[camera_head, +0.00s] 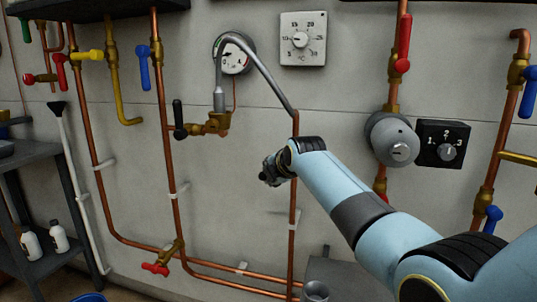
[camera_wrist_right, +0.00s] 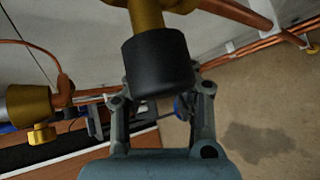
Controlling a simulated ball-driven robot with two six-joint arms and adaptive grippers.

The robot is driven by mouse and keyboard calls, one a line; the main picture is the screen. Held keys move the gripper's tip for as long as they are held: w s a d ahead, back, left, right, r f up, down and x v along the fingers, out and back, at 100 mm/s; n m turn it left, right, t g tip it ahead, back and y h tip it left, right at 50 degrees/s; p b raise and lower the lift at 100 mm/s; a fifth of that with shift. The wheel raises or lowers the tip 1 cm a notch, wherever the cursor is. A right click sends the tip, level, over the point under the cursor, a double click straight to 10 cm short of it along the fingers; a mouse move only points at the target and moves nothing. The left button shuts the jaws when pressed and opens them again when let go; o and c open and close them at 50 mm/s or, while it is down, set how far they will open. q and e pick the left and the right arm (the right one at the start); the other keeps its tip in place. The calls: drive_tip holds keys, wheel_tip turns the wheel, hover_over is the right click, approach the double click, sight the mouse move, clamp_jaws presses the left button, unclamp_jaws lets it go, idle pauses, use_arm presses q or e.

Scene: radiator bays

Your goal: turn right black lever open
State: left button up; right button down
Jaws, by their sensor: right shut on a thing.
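My right gripper (camera_head: 270,172) is in front of the wall, near the middle copper pipe (camera_head: 292,228). In the right wrist view its fingers (camera_wrist_right: 160,88) are shut on a black lever (camera_wrist_right: 158,62), a round black piece on a brass stem (camera_wrist_right: 148,14). The fingers stand on both sides of the black piece, and their tips are partly hidden by it. In the head view this lever is hidden behind the gripper and wrist. Another black lever (camera_head: 178,114) stands upright on a brass valve to the left, apart from the gripper. My left gripper is not in view.
A gauge (camera_head: 235,62) with a bent grey pipe and a thermostat dial (camera_head: 302,38) are above. A grey knob (camera_head: 392,140) and black dial box (camera_head: 442,143) are on the right. Red, blue and yellow levers sit on pipes. A shelf (camera_head: 25,150) stands left.

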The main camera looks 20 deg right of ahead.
drive_tip(key=p, duration=0.1)
drive_tip(key=d+f+n+g+h+p, duration=0.1)
drive_tip(key=shift+s+g+h+p, duration=0.3)
drive_tip(key=shift+s+p, duration=0.05)
drive_tip(key=shift+p, duration=0.05)
drive_tip(key=shift+s+d+f+n+g+h+p, duration=0.1)
drive_tip(key=shift+s+d+f+n+g+h, duration=0.3)
drive_tip(key=shift+d+n+g+h, duration=0.35)
drive_tip(key=shift+s+d+f+n+g+h+p, duration=0.15)
drive_tip(key=shift+s+d+f+n+g+h, duration=0.15)
drive_tip(key=shift+s+d+n+g+h, duration=0.5)
drive_tip(key=shift+d+f+n+g+h+p, duration=0.15)
drive_tip(key=shift+f+n+g+h, duration=0.2)
drive_tip(key=shift+h, duration=0.7)
drive_tip(key=c, duration=1.1)
unclamp_jaws()
drive_tip(key=shift+d+r, duration=0.1)
